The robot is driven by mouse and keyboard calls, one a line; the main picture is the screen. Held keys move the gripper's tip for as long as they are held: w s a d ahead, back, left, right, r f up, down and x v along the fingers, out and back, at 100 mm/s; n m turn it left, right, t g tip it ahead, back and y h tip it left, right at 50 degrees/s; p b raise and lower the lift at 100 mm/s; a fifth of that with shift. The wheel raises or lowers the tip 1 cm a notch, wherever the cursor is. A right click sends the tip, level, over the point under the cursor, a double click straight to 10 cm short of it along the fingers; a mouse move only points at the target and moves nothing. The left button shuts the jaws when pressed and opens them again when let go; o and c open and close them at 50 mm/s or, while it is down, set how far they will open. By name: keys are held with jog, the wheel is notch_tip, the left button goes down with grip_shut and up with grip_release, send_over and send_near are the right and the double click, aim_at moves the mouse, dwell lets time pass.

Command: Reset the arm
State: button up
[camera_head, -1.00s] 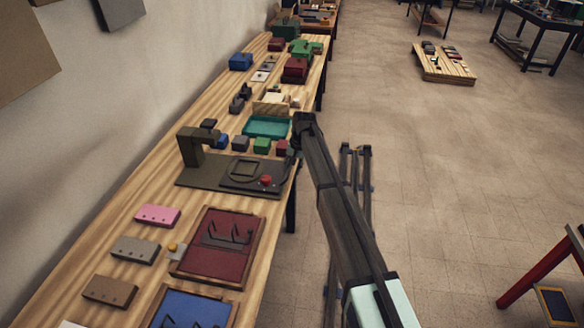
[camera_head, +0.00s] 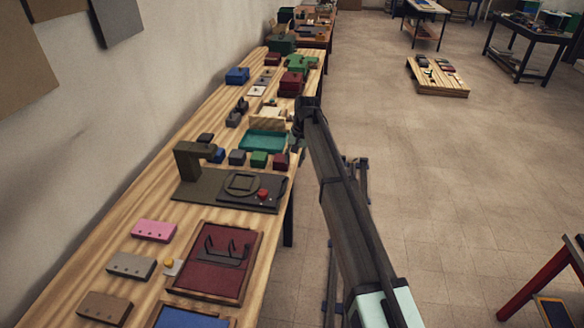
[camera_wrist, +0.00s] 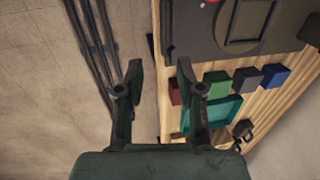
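My gripper (camera_wrist: 160,78) is open in the wrist view, its two dark fingers apart with nothing between them. In the head view my arm reaches along the right edge of the wooden table (camera_head: 90,245), and the gripper end (camera_head: 298,128) is near that edge, beside the teal tray (camera_head: 263,141). The fingers are mostly hidden there by the arm. The wrist view looks down on the table edge, with the teal tray (camera_wrist: 222,111) and several small blocks right of the fingers.
A dark fixture (camera_head: 193,190) with a red knob stands on the table, near the maroon block (camera_head: 281,160) and green block (camera_head: 259,160). A maroon tray (camera_head: 215,270) lies closer. Open floor (camera_head: 430,190) lies right of the arm. A low pallet (camera_head: 438,78) is farther off.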

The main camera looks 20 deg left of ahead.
jog(key=shift+r, duration=0.3)
jog(key=s+d+f+h, duration=0.1)
jog(key=s+d+f, duration=0.6)
jog(key=d+f, duration=0.4)
jog(key=s+d+f, duration=0.7)
jog(key=d+f, duration=0.4)
jog(key=s+d+f+h, duration=0.1)
jog(key=s+d+f, duration=0.7)
jog(key=d+f, duration=0.3)
jog(key=s+d+f+m+g, duration=0.1)
jog(key=s+d+f+g, duration=0.1)
jog(key=s+d+f, duration=0.2)
jog(key=s+d+f+m+g+b, duration=0.1)
jog(key=s+d+f, duration=0.3)
jog(key=s+d, duration=0.6)
jog(key=s+d+f+m+g+b, duration=0.1)
jog(key=s+d+f+g, duration=0.2)
jog(key=s, duration=1.9)
jog(key=d+f, duration=0.1)
jog(key=d, duration=0.4)
jog(key=shift+s, duration=0.2)
